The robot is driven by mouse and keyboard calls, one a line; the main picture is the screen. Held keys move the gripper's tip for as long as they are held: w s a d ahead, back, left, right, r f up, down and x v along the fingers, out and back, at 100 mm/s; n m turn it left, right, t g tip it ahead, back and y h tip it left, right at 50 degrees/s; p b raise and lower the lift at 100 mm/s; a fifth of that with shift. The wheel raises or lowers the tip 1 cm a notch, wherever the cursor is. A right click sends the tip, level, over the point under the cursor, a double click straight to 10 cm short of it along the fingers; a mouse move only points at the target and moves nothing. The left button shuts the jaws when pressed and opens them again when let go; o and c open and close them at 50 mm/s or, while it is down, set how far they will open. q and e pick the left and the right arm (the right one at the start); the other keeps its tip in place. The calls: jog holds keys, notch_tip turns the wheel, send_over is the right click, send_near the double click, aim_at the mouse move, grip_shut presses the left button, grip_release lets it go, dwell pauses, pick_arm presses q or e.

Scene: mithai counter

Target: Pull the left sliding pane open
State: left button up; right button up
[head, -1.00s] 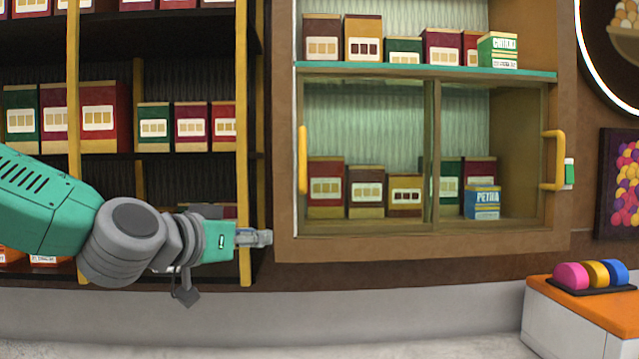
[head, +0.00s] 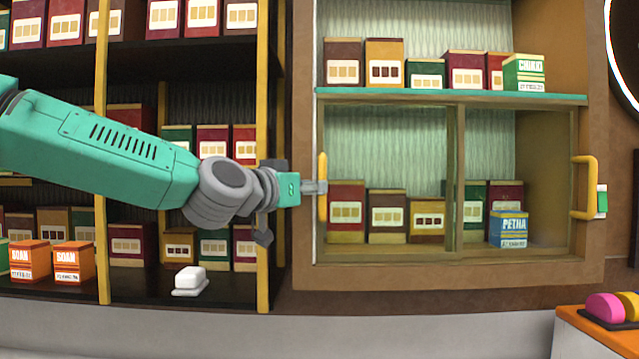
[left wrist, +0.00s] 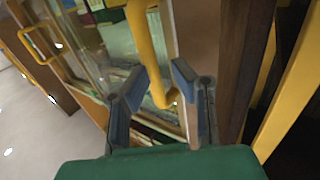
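The left sliding pane (head: 385,145) is a glass panel in the lower half of the wooden wall cabinet, with a vertical yellow handle (head: 323,165) near its left edge. The pane looks shut. My left gripper (head: 318,187) is at the handle's height. In the left wrist view my gripper (left wrist: 160,72) has its two fingers apart, and the yellow handle (left wrist: 146,45) shows between them. I cannot tell whether either finger touches it. The right pane's yellow handle (head: 592,187) is at the cabinet's right side. My right gripper is not in view.
Dark shelves (head: 145,288) with boxes stand left of the cabinet, behind my left arm. Boxes stand behind the panes, and more on the green-edged shelf (head: 450,97) above. An orange-topped counter (head: 572,318) is at the lower right.

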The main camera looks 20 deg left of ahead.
pick_arm(q)
jog(key=shift+w+d+r, duration=0.35)
jog(key=shift+w+d, duration=0.6)
jog(key=shift+d, duration=0.05)
jog(key=shift+w+d+f, duration=0.15)
jog(key=shift+w+d, duration=0.05)
jog(key=shift+w, duration=0.15)
jog(key=shift+a+f, duration=0.15)
jog(key=shift+a, duration=0.2)
grip_shut()
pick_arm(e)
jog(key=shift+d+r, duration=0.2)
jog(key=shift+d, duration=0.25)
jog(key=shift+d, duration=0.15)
